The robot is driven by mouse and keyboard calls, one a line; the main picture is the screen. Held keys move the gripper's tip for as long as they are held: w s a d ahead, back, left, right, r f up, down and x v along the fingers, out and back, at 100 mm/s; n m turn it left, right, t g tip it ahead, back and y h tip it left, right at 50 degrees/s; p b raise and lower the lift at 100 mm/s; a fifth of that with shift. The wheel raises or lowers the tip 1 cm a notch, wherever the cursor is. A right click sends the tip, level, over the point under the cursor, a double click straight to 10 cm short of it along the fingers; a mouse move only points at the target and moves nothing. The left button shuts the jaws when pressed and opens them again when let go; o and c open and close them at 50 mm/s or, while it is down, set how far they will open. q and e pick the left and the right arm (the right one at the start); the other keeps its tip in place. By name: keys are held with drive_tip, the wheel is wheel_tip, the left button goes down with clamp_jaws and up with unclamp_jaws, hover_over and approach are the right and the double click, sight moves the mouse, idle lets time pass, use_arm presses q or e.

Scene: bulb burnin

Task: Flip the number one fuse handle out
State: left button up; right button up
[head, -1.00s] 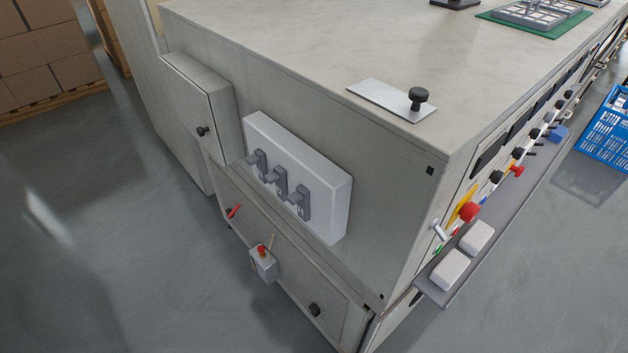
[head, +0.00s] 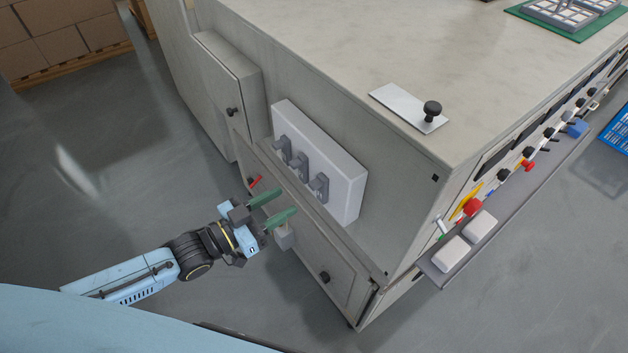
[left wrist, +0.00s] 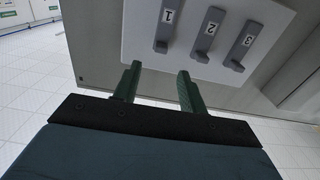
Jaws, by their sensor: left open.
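A pale fuse box (head: 345,190) on the end wall of the cabinet carries three grey handles in a row. The number one fuse handle (left wrist: 165,25) is at the left in the left wrist view, and the leftmost handle (head: 281,148) in the head view. Handle two (left wrist: 207,35) and handle three (left wrist: 243,48) sit to its right. All three look alike in pose. My left gripper (head: 280,205) is open and empty, its green fingers apart from the box. In the left wrist view the fingertips (left wrist: 159,70) point toward the number one handle, below it. My right gripper is not in view.
A ledge runs below the fuse box. Under it are a red lever (head: 256,182), a small grey box (head: 285,238) close to my fingers, and a black knob (head: 324,276). A metal plate with a black knob (head: 432,108) lies on the cabinet top. Open floor lies left.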

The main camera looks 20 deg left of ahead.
sight(310, 186)
use_arm(q)
drive_tip(key=x, duration=0.9)
drive_tip(key=shift+w+d, duration=0.15)
drive_tip(key=shift+w, duration=0.05)
drive_tip(key=shift+c, duration=0.4)
clamp_jaws()
